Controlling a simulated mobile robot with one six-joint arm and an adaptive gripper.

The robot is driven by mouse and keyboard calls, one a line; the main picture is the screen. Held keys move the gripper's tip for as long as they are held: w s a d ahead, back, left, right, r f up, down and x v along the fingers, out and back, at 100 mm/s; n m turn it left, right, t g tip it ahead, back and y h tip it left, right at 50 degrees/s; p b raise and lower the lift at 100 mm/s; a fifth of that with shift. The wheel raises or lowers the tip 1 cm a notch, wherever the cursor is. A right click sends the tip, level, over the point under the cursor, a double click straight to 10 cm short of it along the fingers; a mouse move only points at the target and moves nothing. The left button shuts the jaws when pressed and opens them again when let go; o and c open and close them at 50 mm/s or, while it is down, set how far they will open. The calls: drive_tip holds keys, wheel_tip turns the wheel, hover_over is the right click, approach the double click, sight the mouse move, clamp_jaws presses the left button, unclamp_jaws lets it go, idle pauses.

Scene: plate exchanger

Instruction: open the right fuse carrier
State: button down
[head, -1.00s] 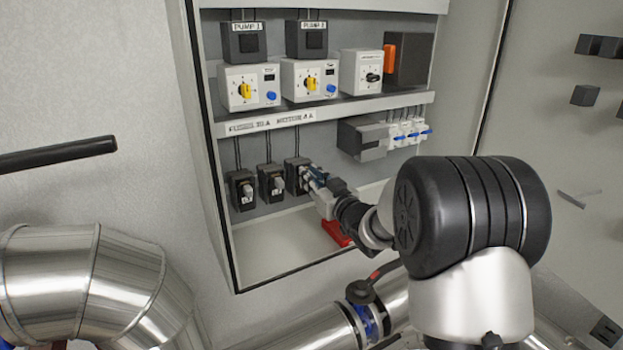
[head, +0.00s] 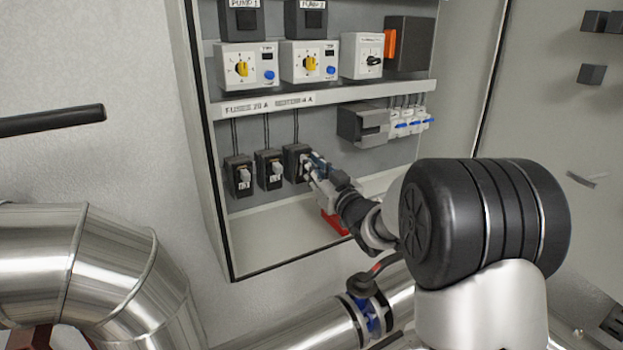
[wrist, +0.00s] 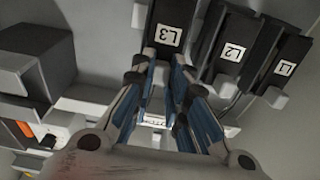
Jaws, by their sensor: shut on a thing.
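The right fuse carrier (head: 294,152) is the black one at the right end of a row of three in the cabinet. In the wrist view it is the black block marked L3 (wrist: 168,35), shown upside down. My gripper (head: 313,168) is at its front, coming from the lower right. In the wrist view my gripper (wrist: 167,70) has its blue-sided fingers on either side of the carrier's handle and is shut on it. The fingers hide most of the handle. I cannot tell whether the carrier has tilted out.
The middle carrier L2 (head: 269,170) and the left carrier L1 (head: 238,177) stand close to the left. A red object (head: 333,222) lies on the cabinet floor under my arm. A grey box (head: 362,127) and blue-levered breakers (head: 408,123) are to the right.

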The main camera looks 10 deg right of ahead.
drive_tip(key=t+b, duration=0.1)
drive_tip(key=b, duration=0.3)
drive_tip(key=s+f+t+b, duration=0.1)
drive_tip(key=b, duration=0.3)
drive_tip(key=f+t+y+b, duration=0.1)
drive_tip(key=b, duration=0.3)
drive_tip(key=shift+s+d, duration=0.25)
drive_tip(key=c, duration=1.6)
unclamp_jaws()
drive_tip(key=shift+o, duration=0.2)
drive_tip(key=shift+s, duration=0.1)
drive_tip(key=v, duration=1.2)
drive_tip(key=shift+c, duration=0.4)
